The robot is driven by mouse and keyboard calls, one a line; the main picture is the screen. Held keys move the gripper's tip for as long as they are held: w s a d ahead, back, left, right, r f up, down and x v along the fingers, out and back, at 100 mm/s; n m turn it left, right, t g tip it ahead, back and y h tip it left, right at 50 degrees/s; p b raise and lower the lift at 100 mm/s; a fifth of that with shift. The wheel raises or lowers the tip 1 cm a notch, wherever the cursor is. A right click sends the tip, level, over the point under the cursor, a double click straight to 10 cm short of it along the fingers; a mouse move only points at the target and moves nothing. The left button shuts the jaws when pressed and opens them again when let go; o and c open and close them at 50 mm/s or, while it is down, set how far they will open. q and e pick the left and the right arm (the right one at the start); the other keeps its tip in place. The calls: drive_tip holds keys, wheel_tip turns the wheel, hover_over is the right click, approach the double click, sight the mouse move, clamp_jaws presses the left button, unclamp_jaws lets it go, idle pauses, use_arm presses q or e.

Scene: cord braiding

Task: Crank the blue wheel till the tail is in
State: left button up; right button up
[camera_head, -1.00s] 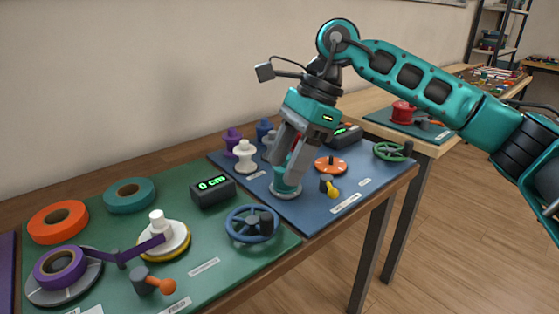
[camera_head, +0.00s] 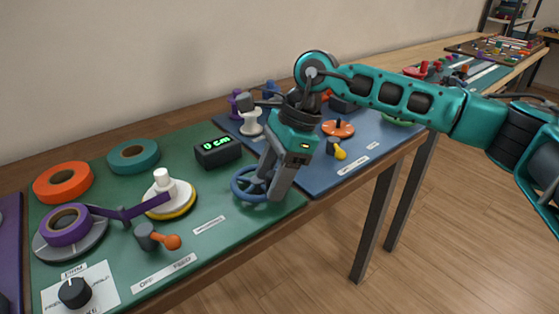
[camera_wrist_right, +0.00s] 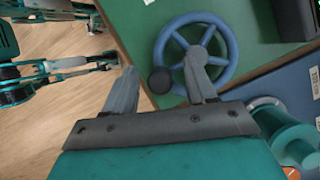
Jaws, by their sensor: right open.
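The blue wheel (camera_head: 238,187) lies flat on the green board, partly hidden behind my gripper in the head view. In the right wrist view the whole spoked wheel (camera_wrist_right: 231,60) shows, with a dark round crank knob (camera_wrist_right: 160,80) at its rim. My right gripper (camera_head: 268,188) is open over the wheel. In the wrist view its fingers (camera_wrist_right: 162,62) stand on either side of the knob, with gaps; I cannot tell their exact height. A purple tape roll (camera_head: 66,226) sends a strip whose loose tail (camera_head: 150,204) reaches the white hub (camera_head: 163,185). My left gripper is not in view.
A black counter (camera_head: 218,152) reading 0 cm stands behind the wheel. An orange-tipped lever (camera_head: 168,241) and a black dial (camera_head: 75,292) are in front. Orange (camera_head: 63,182) and teal (camera_head: 133,155) rolls lie at the back. The blue board (camera_head: 320,180) with spools adjoins on the right.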

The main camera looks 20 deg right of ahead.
drive_tip(key=shift+f, duration=0.1)
drive_tip(key=shift+c, duration=0.2)
clamp_jaws()
idle(0.6)
